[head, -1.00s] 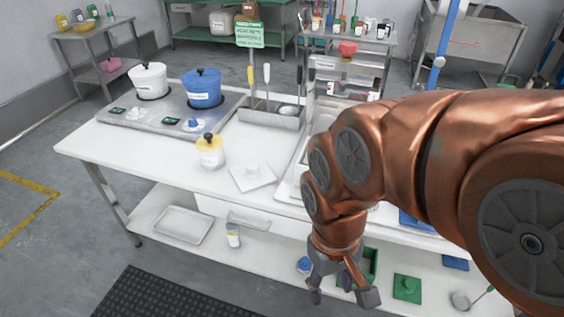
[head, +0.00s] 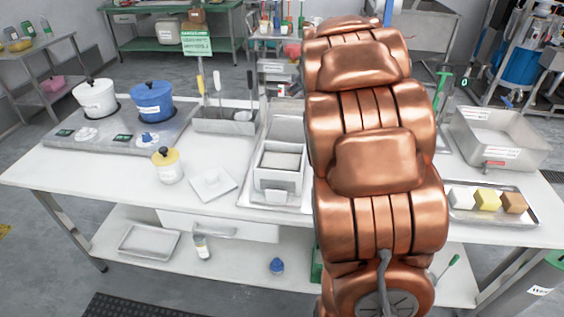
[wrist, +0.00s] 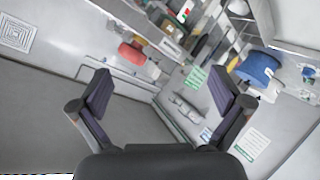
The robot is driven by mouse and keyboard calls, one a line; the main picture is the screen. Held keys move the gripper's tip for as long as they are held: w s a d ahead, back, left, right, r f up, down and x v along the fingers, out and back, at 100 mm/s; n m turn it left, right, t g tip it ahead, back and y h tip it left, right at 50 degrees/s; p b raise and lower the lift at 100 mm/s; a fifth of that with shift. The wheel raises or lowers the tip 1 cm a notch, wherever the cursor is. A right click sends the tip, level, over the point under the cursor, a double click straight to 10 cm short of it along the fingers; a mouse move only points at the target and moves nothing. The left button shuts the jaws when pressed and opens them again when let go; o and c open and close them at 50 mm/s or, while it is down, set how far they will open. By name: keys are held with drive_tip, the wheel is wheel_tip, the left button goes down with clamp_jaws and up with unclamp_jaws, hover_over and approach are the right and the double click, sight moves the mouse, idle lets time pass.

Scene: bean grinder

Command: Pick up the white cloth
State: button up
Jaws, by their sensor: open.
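My gripper is hidden behind my copper arm in the head view. In the wrist view my gripper (wrist: 165,92) is open and empty, its two dark fingers spread wide. The wrist view looks toward walls and shelving, and I cannot make out the cloth there. The gripper is apart from the cloth.
A yellow-lidded jar (head: 167,167) stands just left of the cloth. White (head: 96,97) and blue (head: 152,100) pots stand on a metal panel behind. A white box (head: 280,172) sits to the right. A tray (head: 505,212) with coloured blocks is at far right. The table's front left is clear.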

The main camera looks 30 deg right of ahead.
wheel_tip(320, 180, down, 3)
drive_tip(key=w+n+t+y, duration=0.1)
drive_tip(key=w+n+y, duration=0.2)
drive_tip(key=n+g+y, duration=0.4)
drive_tip(key=g+y, duration=0.1)
drive_tip(key=y, duration=0.7)
approach(284, 162)
drive_tip(key=w, duration=0.2)
drive_tip(key=p+x, duration=0.1)
drive_tip(key=x, duration=0.1)
drive_tip(key=p+x, duration=0.1)
drive_tip(key=x, duration=0.1)
drive_tip(key=s+a+p+x, duration=0.1)
drive_tip(key=x, duration=0.1)
drive_tip(key=shift+a+f, duration=0.1)
drive_tip(key=shift+f, duration=0.1)
drive_tip(key=shift+x, duration=0.8)
drive_tip(key=shift+f, duration=0.15)
drive_tip(key=c, duration=1)
